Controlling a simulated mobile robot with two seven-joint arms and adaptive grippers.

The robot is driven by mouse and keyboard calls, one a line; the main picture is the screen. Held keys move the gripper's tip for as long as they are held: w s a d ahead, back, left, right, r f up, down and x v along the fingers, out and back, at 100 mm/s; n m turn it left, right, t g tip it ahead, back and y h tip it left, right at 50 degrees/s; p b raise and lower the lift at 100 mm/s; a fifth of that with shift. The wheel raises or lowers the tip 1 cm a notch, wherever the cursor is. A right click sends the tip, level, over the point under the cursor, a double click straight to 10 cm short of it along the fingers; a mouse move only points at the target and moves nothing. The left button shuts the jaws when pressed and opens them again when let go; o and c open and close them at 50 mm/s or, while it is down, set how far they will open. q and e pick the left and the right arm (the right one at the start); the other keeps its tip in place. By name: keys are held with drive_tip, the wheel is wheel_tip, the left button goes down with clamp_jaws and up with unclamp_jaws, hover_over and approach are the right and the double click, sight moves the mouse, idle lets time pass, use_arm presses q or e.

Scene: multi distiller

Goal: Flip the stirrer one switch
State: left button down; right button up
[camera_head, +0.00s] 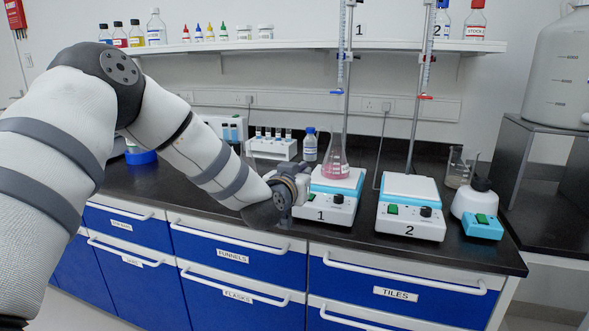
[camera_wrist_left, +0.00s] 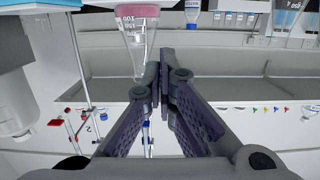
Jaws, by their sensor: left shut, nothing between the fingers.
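Stirrer one (camera_head: 338,215), a white and light-blue unit marked 1, stands on the dark bench in the head view. A dark knob (camera_head: 338,198) shows on its front. Its switch is not visible; my left gripper (camera_head: 301,184) covers the left part of that front. The gripper is at or close to the panel, and I cannot tell whether it touches. In the left wrist view the fingers (camera_wrist_left: 163,76) are together with nothing between them. A flask with pink liquid (camera_head: 335,168) stands on stirrer one and also shows upside down in the left wrist view (camera_wrist_left: 138,25). My right gripper is not in view.
Stirrer two (camera_head: 411,222), with a green switch (camera_head: 393,209), stands to the right. Clamp stands with burettes rise behind both stirrers. A white and blue device (camera_head: 481,226) and a beaker (camera_head: 460,167) are further right. A white rack (camera_head: 272,148) and a bottle (camera_head: 310,146) stand behind my arm.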

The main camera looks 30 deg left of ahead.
use_arm(q)
drive_tip(key=v, duration=0.4)
drive_tip(key=shift+a+r, duration=0.1)
drive_tip(key=shift+r, duration=0.3)
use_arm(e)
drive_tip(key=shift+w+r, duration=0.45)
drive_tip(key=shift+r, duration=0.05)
use_arm(q)
drive_tip(key=shift+w, duration=0.1)
drive_tip(key=s+d+f+m+g+h, duration=0.1)
drive_tip(key=s+d+f+g, duration=0.15)
drive_tip(key=s+f, duration=0.4)
drive_tip(key=s+d+f+g+h, duration=0.1)
drive_tip(key=s+d+f+g, duration=0.15)
drive_tip(key=f, duration=0.75)
drive_tip(key=s+d+f+m+g+h, duration=0.1)
drive_tip(key=s+d+f+g+h, duration=0.1)
drive_tip(key=s+d+f, duration=0.5)
drive_tip(key=s+f+g, duration=0.3)
drive_tip(key=s+f, duration=0.1)
drive_tip(key=s, duration=0.6)
drive_tip(key=s+f+g, duration=0.4)
drive_tip(key=s, duration=0.7)
drive_tip(key=s+f+g, duration=0.3)
drive_tip(key=s+f, duration=0.2)
drive_tip(key=s, duration=0.6)
drive_tip(key=shift+g, duration=0.4)
drive_tip(key=shift+w, duration=0.15)
